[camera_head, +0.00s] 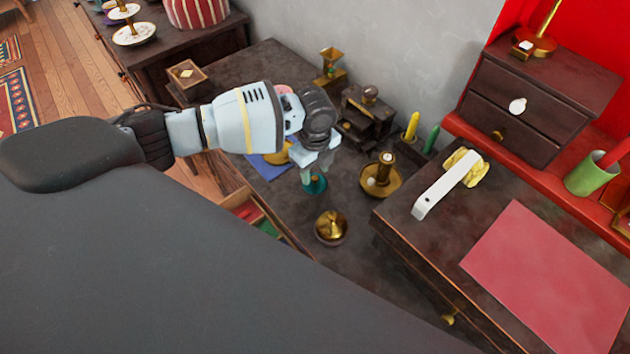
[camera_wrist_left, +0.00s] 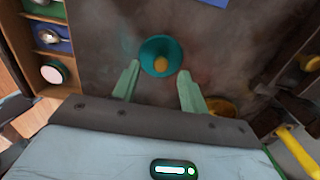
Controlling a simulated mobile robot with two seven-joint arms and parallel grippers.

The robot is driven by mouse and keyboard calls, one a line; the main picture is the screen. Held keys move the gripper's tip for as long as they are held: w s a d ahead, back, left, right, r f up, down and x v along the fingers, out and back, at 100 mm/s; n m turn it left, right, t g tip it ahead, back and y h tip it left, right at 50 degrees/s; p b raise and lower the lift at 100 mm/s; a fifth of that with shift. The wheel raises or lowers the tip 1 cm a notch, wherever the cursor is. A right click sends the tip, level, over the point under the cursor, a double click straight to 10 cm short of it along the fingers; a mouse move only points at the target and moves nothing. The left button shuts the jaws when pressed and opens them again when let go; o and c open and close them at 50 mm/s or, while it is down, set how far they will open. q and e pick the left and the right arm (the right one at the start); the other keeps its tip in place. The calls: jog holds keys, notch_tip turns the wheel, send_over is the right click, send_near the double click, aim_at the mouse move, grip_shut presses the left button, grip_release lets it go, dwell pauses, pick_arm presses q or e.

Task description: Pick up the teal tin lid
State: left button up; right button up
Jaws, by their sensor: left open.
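The teal tin lid (camera_head: 316,184) is a small round lid on the dark tabletop, below my left gripper (camera_head: 308,172). In the left wrist view the teal tin lid (camera_wrist_left: 148,62) shows as a teal disc with a yellowish knob in its middle. My left gripper's two pale green fingers (camera_wrist_left: 156,88) are open, one to each side of the lid and nearer the camera. Nothing is between the fingertips. In the head view the fingers partly cover the lid. My right gripper is in neither view.
A brass domed object (camera_head: 331,227) stands in front of the lid, and a brass candle holder (camera_head: 381,178) to its right. A blue sheet (camera_head: 267,168) lies to the left. Open drawers (camera_head: 243,210) are at the table's edge. A raised dark cabinet with a red sheet (camera_head: 555,268) is at right.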

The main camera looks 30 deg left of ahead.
pick_arm(q)
notch_tip(320, 180, down, 2)
jog(key=shift+f, duration=0.2)
grip_shut()
jog(key=shift+r, duration=0.2)
